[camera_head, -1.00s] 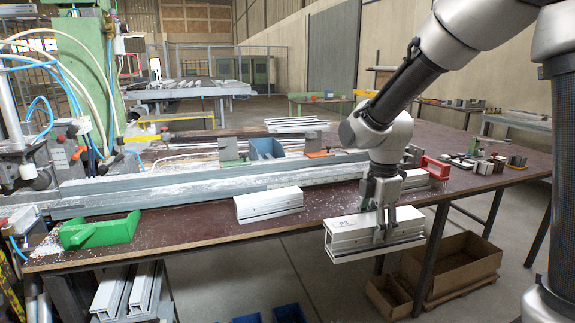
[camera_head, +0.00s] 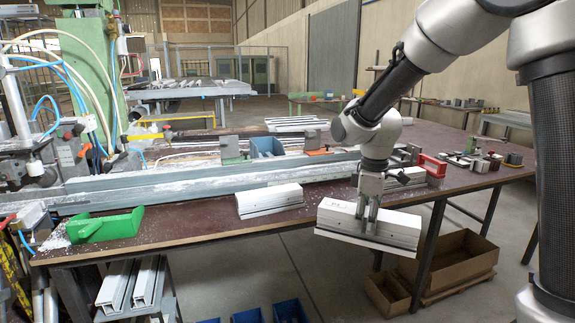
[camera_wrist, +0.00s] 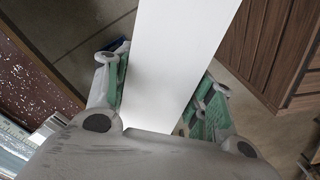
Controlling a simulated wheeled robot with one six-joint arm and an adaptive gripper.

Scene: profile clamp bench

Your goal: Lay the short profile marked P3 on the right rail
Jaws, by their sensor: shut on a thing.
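The short pale profile P3 (camera_head: 400,232) is in my gripper (camera_head: 367,222), whose fingers are closed across its middle. It is held in front of the bench's front edge, with a small dark mark at the left of its top. In the wrist view the white profile (camera_wrist: 180,60) runs between the green-padded fingers (camera_wrist: 160,98). A long grey rail (camera_head: 200,187) runs along the bench behind it. Its right stretch, behind my gripper, is partly hidden by my arm; I cannot tell for sure which part is the right rail.
Another short profile (camera_head: 270,201) lies on the bench left of my gripper. A green tray (camera_head: 105,227) is at the front left. A red block (camera_head: 432,166) and another pale piece (camera_head: 410,178) are at the right. Cardboard boxes (camera_head: 455,262) stand on the floor below.

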